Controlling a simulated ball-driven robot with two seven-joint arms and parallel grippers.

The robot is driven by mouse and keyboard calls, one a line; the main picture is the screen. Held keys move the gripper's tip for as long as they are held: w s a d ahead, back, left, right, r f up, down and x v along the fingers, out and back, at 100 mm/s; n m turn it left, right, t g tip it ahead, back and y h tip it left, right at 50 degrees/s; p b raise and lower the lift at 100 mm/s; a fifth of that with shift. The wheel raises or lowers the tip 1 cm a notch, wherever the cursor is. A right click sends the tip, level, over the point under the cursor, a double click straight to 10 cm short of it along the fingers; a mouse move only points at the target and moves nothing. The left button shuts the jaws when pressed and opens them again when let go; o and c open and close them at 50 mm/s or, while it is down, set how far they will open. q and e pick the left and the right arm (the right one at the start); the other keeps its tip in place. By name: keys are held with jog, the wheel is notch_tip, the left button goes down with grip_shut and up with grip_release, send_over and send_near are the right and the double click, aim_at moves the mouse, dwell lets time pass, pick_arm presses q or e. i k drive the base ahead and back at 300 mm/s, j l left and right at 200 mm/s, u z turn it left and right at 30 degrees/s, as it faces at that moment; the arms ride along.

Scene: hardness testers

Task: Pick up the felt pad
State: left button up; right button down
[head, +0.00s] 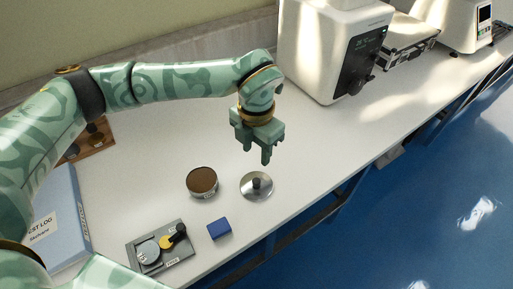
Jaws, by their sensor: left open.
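My left gripper (259,150) is open and empty, pointing down above the white bench, behind the metal disc. A shiny round metal disc with a dark knob (257,186) lies on the bench just in front of it. Left of the disc is a round metal tin with a brown top or filling (202,181). A small blue block (220,229) lies nearer the bench's front edge. I cannot tell for sure whether the felt pad is the blue block or the brown material in the tin. My right gripper is not in view.
A grey tray (137,252) with round pieces and a black-handled item stands at the lower left. A blue log binder (62,222) and a wooden block (98,146) lie farther left. White testers (316,50) stand at the back. The bench right of my gripper is clear.

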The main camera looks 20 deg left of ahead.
aim_at(219, 229)
jog(key=k+l, duration=0.2)
jog(key=k, duration=0.3)
jog(key=k+l, duration=0.2)
jog(key=k, duration=0.25)
